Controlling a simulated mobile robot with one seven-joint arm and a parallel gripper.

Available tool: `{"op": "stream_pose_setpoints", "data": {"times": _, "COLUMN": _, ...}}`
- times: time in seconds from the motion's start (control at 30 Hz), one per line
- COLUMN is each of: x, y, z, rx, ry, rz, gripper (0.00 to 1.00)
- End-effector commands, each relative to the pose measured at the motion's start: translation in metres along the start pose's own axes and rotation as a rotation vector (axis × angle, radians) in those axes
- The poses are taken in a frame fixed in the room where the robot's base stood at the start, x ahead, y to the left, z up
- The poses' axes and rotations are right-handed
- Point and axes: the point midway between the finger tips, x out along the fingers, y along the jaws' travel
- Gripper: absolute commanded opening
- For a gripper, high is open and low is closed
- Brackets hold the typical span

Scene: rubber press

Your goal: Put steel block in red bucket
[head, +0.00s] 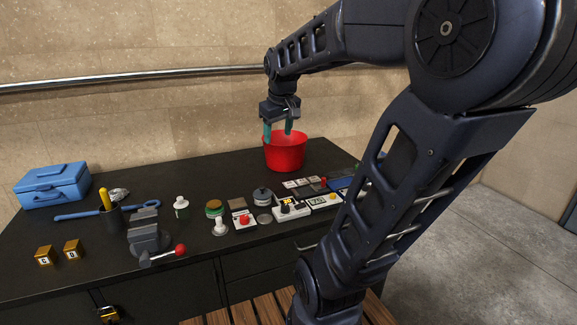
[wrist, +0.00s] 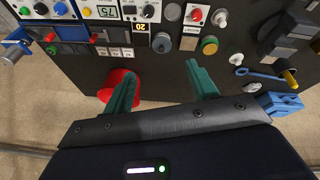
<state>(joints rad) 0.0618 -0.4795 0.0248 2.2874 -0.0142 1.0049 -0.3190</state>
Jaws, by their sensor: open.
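The red bucket (head: 285,153) stands upright at the back right of the dark bench. My gripper (head: 278,134) hangs above and at the left of the bucket's rim, with its two green fingers spread apart and nothing between them. In the wrist view my gripper (wrist: 160,68) is also open and empty, and the bucket (wrist: 113,84) shows partly behind the left finger. I cannot pick out the steel block for certain in either view. A small brownish-grey square piece (head: 238,203) lies mid-bench, but its material is unclear. The inside of the bucket is mostly hidden.
A vise (head: 149,233), a dark cup (head: 112,220), a blue toolbox (head: 53,185) and two gold lettered blocks (head: 72,249) are on the left. Switch boxes (head: 293,210) and buttons crowd the front right. The bench left of the bucket is clear.

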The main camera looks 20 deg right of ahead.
Motion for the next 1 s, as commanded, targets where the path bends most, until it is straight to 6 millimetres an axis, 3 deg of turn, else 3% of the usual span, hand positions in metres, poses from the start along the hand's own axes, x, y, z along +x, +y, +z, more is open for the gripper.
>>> {"op": "stream_pose_setpoints", "data": {"times": 0.2, "x": 0.005, "y": -0.029, "z": 0.066, "rx": 0.157, "ry": 0.045, "rz": -0.008, "gripper": 0.58}}
{"op": "stream_pose_setpoints", "data": {"times": 0.4, "x": 0.014, "y": -0.046, "z": 0.104, "rx": 0.259, "ry": 0.071, "rz": -0.019, "gripper": 0.58}}
{"op": "stream_pose_setpoints", "data": {"times": 0.57, "x": 0.018, "y": -0.05, "z": 0.115, "rx": 0.291, "ry": 0.077, "rz": -0.023, "gripper": 0.58}}
{"op": "stream_pose_setpoints", "data": {"times": 1.0, "x": 0.018, "y": -0.05, "z": 0.116, "rx": 0.293, "ry": 0.077, "rz": -0.024, "gripper": 0.58}}
